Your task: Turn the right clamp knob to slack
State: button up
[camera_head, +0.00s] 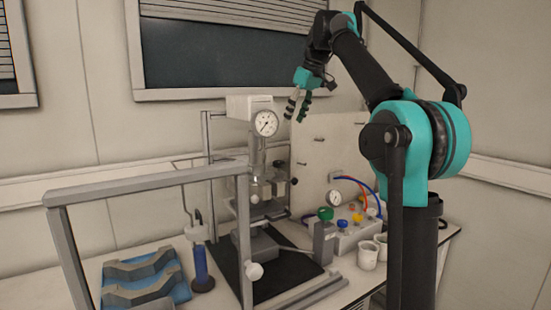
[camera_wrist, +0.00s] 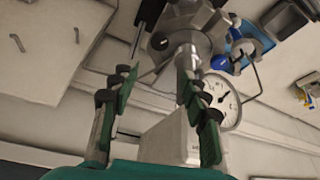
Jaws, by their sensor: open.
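The reactor (camera_head: 262,185) stands inside a grey metal frame, below a white head unit with a round gauge (camera_head: 266,123). A small dark knob (camera_head: 294,181) sticks out on the reactor's right side. A dark round knob (camera_wrist: 158,41) also shows beside the reactor's metal top in the wrist view; I cannot tell if it is the same one. My gripper (camera_head: 298,105) is open and empty, above and right of the gauge, apart from the reactor. In the wrist view its green-padded fingers (camera_wrist: 157,80) are spread, with the white head unit and gauge (camera_wrist: 221,100) behind them.
The grey frame (camera_head: 150,182) encloses the reactor's front and left. A blue tray (camera_head: 172,292) and a blue cylinder (camera_head: 201,265) stand at left. A valve box (camera_head: 350,238) with colored knobs and hoses and white cups (camera_head: 368,256) stand at right. Air around my gripper is clear.

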aim_at(279, 161)
jog(key=x, duration=1.7)
jog(key=shift+w+a, duration=0.1)
jog(key=c, duration=0.9)
jog(key=shift+n, duration=0.4)
jog(key=shift+w+n+g+y, duration=0.1)
jog(key=shift+n+g+y, duration=0.3)
jog(key=shift+n, duration=0.9)
jog(key=shift+w+n+g+y, duration=0.1)
jog(key=shift+n+g, duration=0.5)
jog(key=shift+n, duration=0.7)
